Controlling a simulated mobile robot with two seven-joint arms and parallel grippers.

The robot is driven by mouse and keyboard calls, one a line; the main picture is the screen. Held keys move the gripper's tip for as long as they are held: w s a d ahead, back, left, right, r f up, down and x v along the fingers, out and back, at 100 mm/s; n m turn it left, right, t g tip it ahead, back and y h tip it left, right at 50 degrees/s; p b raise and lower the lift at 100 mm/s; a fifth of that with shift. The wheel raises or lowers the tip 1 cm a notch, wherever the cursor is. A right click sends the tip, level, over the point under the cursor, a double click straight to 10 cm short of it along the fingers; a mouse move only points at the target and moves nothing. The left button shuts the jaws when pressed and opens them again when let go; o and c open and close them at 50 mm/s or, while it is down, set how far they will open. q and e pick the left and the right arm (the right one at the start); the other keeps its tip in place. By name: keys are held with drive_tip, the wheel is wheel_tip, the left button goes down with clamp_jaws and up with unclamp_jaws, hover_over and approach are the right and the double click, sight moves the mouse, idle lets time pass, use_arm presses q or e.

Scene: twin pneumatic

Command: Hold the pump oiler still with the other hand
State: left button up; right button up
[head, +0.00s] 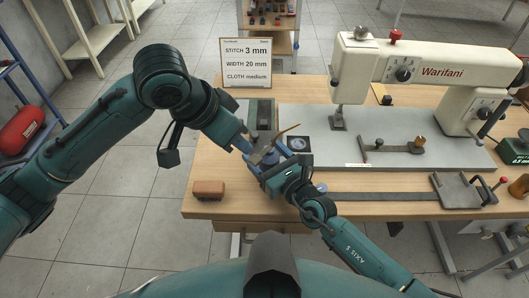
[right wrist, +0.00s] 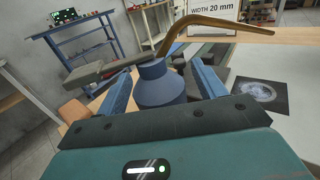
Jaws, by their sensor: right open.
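The pump oiler, with a blue body (right wrist: 160,88), a grey lever (right wrist: 100,70) and a curved brass spout (right wrist: 205,24), stands upright in the right wrist view. Its spout (head: 287,131) also shows in the head view, where much of the body is hidden. My right gripper (head: 268,157) is open, with one blue finger on each side of the oiler's body; firm contact is not visible. My left gripper (head: 244,142) is just left of the oiler, near its lever. Whether its fingers are apart I cannot tell.
A cream sewing machine (head: 430,62) stands at the right on a grey plate (head: 345,122). A sign (head: 246,63) stands behind the oiler. A brown block (head: 209,190) lies at the table's front left. A dark square pad (head: 298,145) lies right of the oiler.

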drive_tip(key=shift+w+a, duration=0.1)
drive_tip(key=shift+w, duration=0.05)
drive_tip(key=c, duration=1.2)
drive_tip(key=shift+c, duration=0.2)
idle(0.4)
use_arm(q)
clamp_jaws()
idle(1.6)
